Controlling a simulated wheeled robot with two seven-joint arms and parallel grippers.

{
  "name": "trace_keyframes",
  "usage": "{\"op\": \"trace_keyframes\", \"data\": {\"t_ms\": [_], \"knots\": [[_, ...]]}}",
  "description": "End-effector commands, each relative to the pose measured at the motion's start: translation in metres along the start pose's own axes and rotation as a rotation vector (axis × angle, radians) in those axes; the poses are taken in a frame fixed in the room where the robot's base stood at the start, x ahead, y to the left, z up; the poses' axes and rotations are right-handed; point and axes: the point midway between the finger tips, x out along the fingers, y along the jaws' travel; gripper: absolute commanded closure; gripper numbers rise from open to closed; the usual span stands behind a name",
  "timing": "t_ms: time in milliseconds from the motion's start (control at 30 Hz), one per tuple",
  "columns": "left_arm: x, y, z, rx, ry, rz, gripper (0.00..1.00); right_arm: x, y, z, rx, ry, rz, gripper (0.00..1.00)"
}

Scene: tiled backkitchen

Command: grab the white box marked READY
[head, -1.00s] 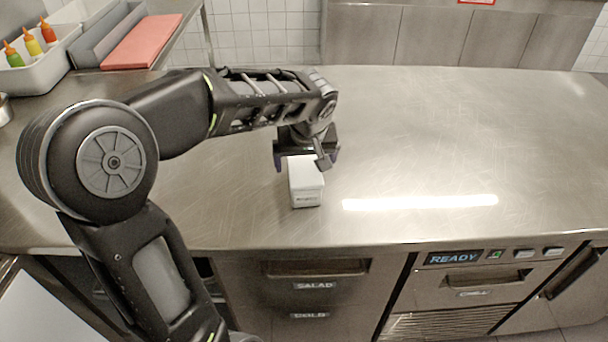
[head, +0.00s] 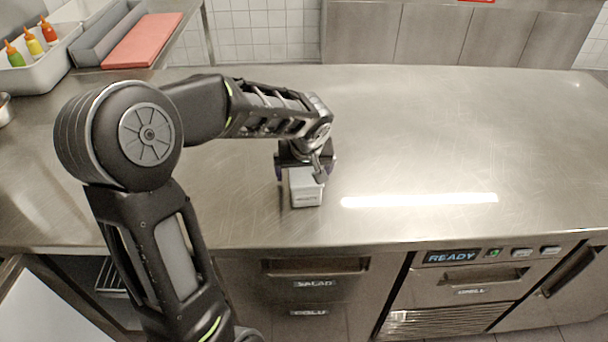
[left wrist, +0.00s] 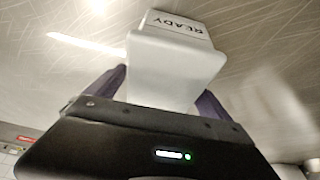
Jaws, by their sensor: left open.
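The white box (head: 306,193) stands on the steel counter, near its front edge. In the left wrist view the box (left wrist: 172,68) shows the word READY on its labelled face. My left gripper (head: 305,173) is low over the back part of the box, open. In the left wrist view the dark fingers of the gripper (left wrist: 160,92) lie on either side of the box. Whether either finger touches it I cannot tell. My right gripper is in neither view.
The steel counter (head: 440,140) is clear to the right of the box. At the back left are a white tray of sauce bottles (head: 48,62) and a red board (head: 143,40). Drawers and a blue READY display (head: 452,257) are in the counter's front.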

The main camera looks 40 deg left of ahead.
Motion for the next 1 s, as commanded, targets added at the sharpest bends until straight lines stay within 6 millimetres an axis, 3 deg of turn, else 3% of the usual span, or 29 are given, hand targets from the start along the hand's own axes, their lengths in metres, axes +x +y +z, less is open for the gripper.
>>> {"op": "trace_keyframes", "data": {"t_ms": [1000], "knots": [[0.0038,0.0,0.0016,-0.001,0.0,0.0,0.07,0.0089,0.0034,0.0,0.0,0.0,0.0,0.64]]}}
